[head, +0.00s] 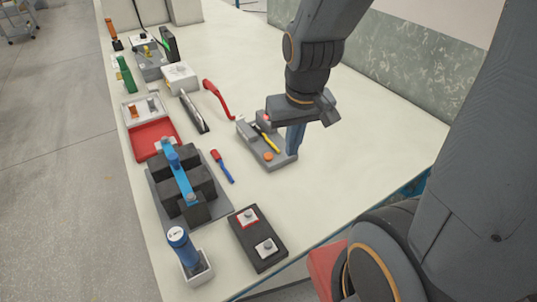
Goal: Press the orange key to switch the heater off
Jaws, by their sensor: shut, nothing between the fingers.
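The orange key (268,156) is a small round button near the front end of a grey device (279,162) on the bench. A yellow and black tool-like piece (267,141) lies across the device's top, behind the key. My gripper (293,153) points down at the device's right side, with its fingers close together and nothing visible between them. The fingertips are to the right of the orange key and apart from it in the picture. I cannot tell whether they touch the device. My gripper's body hides the device's back right part.
A battery with a blue strap (182,178), a red-and-white tray (152,140) and a black two-button box (258,240) stand nearby. The bench (385,140) is clear to the right.

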